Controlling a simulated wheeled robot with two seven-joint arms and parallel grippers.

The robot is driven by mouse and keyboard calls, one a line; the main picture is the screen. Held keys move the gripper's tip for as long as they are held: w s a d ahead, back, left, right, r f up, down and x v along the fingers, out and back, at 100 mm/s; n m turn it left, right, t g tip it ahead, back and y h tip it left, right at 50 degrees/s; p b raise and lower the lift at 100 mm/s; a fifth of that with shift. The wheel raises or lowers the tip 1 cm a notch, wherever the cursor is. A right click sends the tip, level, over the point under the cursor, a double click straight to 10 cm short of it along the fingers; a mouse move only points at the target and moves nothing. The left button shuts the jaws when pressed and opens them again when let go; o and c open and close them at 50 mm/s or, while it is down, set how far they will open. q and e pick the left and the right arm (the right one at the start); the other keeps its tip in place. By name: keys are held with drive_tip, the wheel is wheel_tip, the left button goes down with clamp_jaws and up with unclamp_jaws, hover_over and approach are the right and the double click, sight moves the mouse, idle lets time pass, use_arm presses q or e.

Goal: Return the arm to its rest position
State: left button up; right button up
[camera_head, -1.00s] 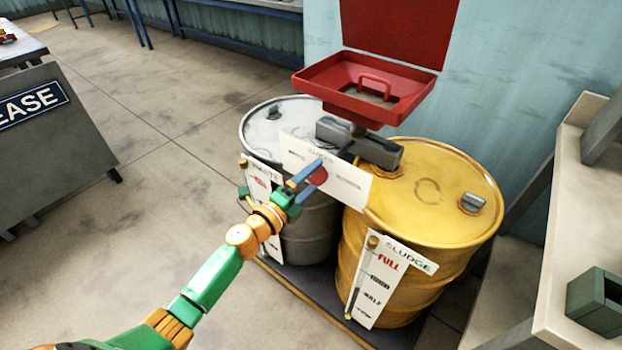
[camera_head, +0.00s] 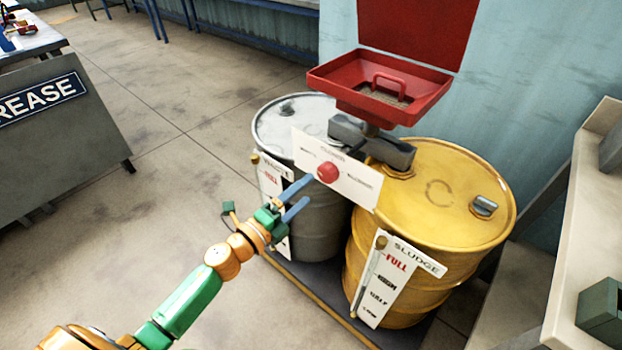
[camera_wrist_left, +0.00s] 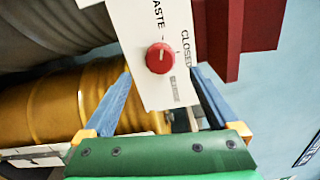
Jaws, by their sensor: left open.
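My left gripper (camera_head: 299,198) is open and empty, in front of the grey drum, below and a little left of the red knob (camera_head: 328,172). The knob sits on a white selector plate (camera_head: 352,184) in front of the two drums. In the left wrist view, the two blue fingers of my left gripper (camera_wrist_left: 160,100) are spread apart, and the red knob (camera_wrist_left: 160,58) shows beyond them, apart from them. The plate (camera_wrist_left: 168,92) reads "CLOSED" there. My right gripper is not in view.
A grey drum (camera_head: 320,222) and a yellow sludge drum (camera_head: 450,190) stand on a dark pallet (camera_head: 300,287). A red funnel tray (camera_head: 350,75) sits above them. A grey sign panel (camera_head: 70,140) stands left, and a pale bench (camera_head: 570,230) right. Open floor (camera_head: 180,170) lies between.

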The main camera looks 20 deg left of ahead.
use_arm(q)
drive_tip(key=s+a+f+n+g+y+p, duration=0.2)
drive_tip(key=s+f+n+g+y+p, duration=0.25)
drive_tip(key=f, duration=0.45)
drive_tip(key=s+a+f+n+g+y+p, duration=0.1)
drive_tip(key=s+a+f+n+g+p, duration=0.15)
drive_tip(key=s+f+n, duration=0.5)
drive_tip(key=s+d+f+n+g+p, duration=0.1)
drive_tip(key=s+f+n+g, duration=0.2)
drive_tip(key=s, duration=0.6)
drive_tip(key=s+d+f+n+g+p, duration=0.1)
drive_tip(key=s+f+n+g+p, duration=0.1)
drive_tip(key=s, duration=0.6)
drive_tip(key=s+d+f+n+g+p, duration=0.1)
drive_tip(key=s+f+n+g, duration=0.3)
drive_tip(key=s, duration=0.5)
wheel_tip(320, 180, down, 2)
drive_tip(key=shift+s+d+f+y, duration=0.2)
drive_tip(key=shift+s+d+y, duration=0.15)
drive_tip(key=shift+d, duration=0.1)
drive_tip(key=shift+w, duration=0.15)
idle(1.9)
